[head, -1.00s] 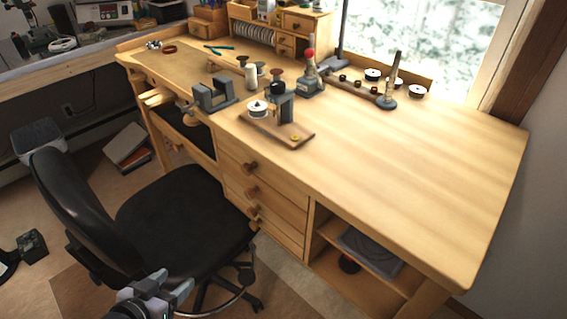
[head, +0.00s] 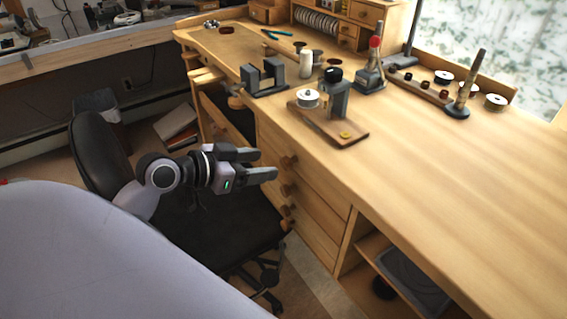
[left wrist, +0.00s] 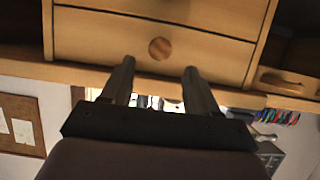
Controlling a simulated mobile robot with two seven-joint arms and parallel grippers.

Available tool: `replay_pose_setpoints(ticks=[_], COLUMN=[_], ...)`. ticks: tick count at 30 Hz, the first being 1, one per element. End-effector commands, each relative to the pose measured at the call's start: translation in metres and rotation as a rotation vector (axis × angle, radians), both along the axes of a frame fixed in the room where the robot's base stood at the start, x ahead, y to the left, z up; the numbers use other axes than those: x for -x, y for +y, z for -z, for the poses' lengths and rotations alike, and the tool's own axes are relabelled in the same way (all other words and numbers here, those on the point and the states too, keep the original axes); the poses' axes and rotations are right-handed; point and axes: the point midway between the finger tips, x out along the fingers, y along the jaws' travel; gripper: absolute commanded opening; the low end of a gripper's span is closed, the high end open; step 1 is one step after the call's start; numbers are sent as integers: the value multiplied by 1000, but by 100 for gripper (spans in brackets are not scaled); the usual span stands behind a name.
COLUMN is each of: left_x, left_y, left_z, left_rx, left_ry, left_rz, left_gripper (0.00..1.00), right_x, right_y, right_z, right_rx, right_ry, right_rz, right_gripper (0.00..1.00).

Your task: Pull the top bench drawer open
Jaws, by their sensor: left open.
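The wooden bench (head: 430,190) has a stack of drawers under its top. The top drawer (head: 312,177) is shut, its front flush with the drawers below. Its round wooden knob (head: 288,160) is just right of my left gripper (head: 267,164) in the head view. My left gripper is open and empty, its fingers pointing at the drawer fronts. In the left wrist view, which looks upside down, the knob (left wrist: 160,48) is centred beyond and between the two fingertips (left wrist: 158,68), apart from them. My right gripper is not seen.
A black chair (head: 215,225) stands beside the drawers, below my left arm. A vise (head: 262,78) and a wooden board with a spool (head: 340,130) sit on the bench top. An open shelf (head: 365,255) is right of the drawers.

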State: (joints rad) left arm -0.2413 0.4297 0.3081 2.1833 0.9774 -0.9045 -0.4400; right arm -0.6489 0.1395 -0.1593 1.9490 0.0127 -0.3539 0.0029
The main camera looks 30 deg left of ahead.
Motion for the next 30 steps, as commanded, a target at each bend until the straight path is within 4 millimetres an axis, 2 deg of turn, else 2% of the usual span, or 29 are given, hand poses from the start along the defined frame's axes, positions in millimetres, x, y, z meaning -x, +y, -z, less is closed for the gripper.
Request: replay_pose_setpoints(ticks=[6,12,24,26,27,30], left_x=[-26,-45,-51,-51,-51,-51], left_y=[-11,-19,-22,-22,-21,-21], left_z=[11,20,23,23,23,23], left_rx=[4,3,0,0,0,0], left_ry=[0,0,1,1,1,1], left_rz=[-2,-2,-1,-1,-1,-1], left_gripper=[60,60,60,44,30,0], right_x=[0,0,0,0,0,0], right_y=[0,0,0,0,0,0], right_z=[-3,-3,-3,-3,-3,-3], right_rx=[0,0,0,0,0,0], right_ry=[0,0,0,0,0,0], right_rz=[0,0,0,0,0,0], right_gripper=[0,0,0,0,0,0])
